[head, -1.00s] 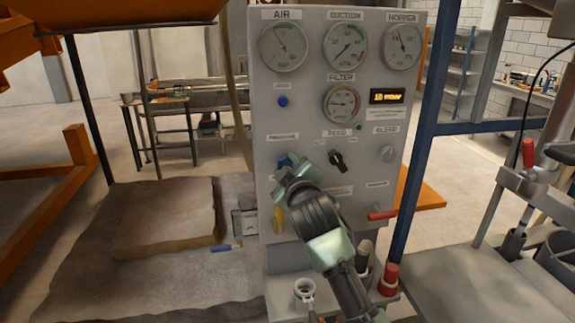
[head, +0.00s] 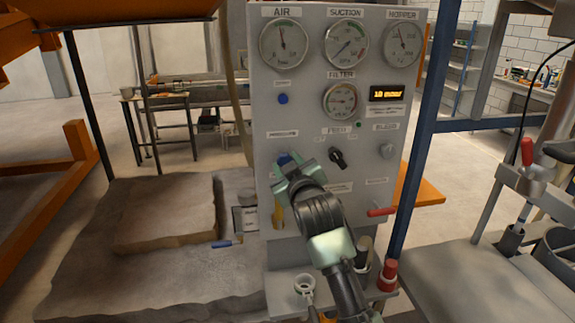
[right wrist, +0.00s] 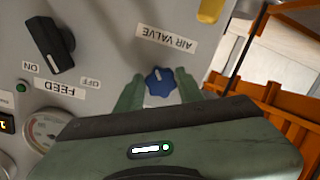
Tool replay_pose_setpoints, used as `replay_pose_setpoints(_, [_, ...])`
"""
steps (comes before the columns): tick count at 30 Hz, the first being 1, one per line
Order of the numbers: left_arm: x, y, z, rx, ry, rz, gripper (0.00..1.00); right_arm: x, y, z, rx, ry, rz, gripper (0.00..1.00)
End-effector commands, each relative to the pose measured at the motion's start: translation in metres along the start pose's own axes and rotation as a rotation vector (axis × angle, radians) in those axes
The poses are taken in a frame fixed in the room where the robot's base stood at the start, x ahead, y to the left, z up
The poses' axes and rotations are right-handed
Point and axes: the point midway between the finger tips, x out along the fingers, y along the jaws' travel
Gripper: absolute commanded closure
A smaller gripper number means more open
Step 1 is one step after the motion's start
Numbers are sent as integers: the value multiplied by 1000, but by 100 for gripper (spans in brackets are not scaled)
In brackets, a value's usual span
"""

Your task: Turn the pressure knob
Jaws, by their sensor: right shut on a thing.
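The pressure knob is a small blue star-shaped knob (head: 283,160) on the grey control panel (head: 262,110), under the PRESSURE label. My right gripper (head: 290,165) reaches up to it from below and covers most of it. In the right wrist view the blue knob (right wrist: 159,80) sits between the two green fingers, with a white mark on its face, and the gripper (right wrist: 161,88) is shut on it. The air gauge (head: 284,45) at the panel's top left has its needle pointing nearly straight up. My left gripper is not in view.
A black feed switch (head: 338,158) is just right of my gripper. A yellow handle (head: 278,217) is below the knob and a red lever (head: 381,211) at lower right. A sandbed block (head: 165,215) lies left of the panel.

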Motion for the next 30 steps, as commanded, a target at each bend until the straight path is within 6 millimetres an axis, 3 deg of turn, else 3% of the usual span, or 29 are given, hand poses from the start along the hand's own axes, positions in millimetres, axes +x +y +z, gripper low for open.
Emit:
replay_pose_setpoints(4, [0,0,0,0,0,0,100,0,-2,3,-1,-7,-4,100])
replay_pose_setpoints(5, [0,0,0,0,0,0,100,0,-2,3,-1,-7,-4,54])
replay_pose_setpoints(6, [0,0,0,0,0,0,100,0,-2,3,-1,-7,-4,43])
replay_pose_setpoints(19, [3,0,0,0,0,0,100,-5,-1,2,-1,-3,-1,41])
replay_pose_setpoints(30, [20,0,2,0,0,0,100,-57,-2,3,-2,-1,-2,41])
